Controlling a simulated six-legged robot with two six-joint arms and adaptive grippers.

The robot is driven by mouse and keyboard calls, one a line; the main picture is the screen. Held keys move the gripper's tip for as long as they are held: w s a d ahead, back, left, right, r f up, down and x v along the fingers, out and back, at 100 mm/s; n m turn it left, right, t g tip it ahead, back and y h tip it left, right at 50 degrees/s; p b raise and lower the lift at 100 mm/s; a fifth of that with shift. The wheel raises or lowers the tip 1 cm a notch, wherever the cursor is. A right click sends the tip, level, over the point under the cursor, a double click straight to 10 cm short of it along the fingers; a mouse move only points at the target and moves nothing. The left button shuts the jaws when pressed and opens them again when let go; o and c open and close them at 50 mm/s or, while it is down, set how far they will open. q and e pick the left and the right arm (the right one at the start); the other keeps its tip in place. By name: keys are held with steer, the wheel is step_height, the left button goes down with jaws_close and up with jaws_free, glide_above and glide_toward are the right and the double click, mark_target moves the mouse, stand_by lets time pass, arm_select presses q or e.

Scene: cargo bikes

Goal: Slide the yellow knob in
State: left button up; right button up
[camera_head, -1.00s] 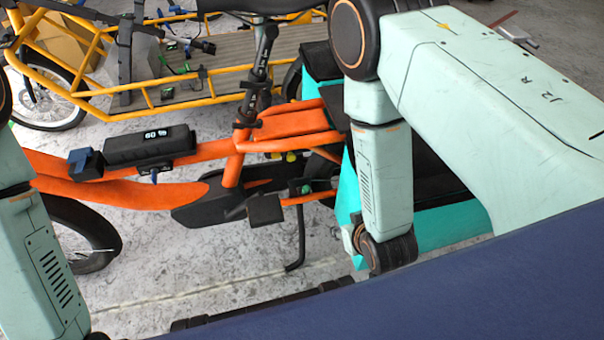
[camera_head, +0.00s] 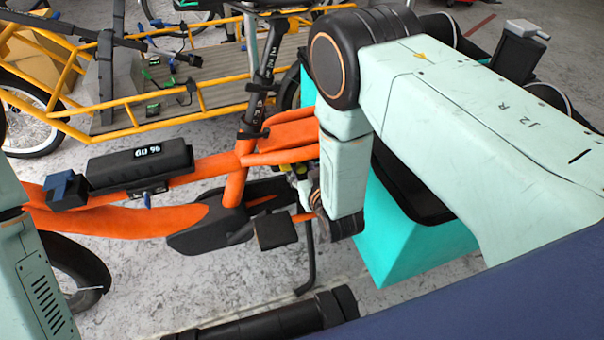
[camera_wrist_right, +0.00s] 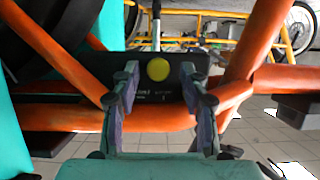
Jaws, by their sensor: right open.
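The yellow knob (camera_wrist_right: 158,69) is a round yellow disc on a dark box inside the orange bike's frame. It faces the camera in the right wrist view. My right gripper (camera_wrist_right: 160,74) is open, with one finger to each side of the knob as seen there; I cannot tell how far the fingertips are from it, and I see no contact. The knob is not clearly visible there. My left gripper is out of view.
Orange frame tubes (camera_wrist_right: 265,45) surround the dark box closely. A turquoise box (camera_head: 410,245) with a black top stands right of my right gripper. A black pedal (camera_head: 276,229) is near its lower left. A yellow cargo bike (camera_head: 130,122) stands behind.

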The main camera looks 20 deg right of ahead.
steer(key=shift+w+d+f, duration=0.15)
steer(key=shift+w+d, duration=0.05)
steer(key=shift+s, duration=0.1)
steer(key=shift+a, duration=0.1)
steer(key=shift+c, duration=0.5)
jaws_close()
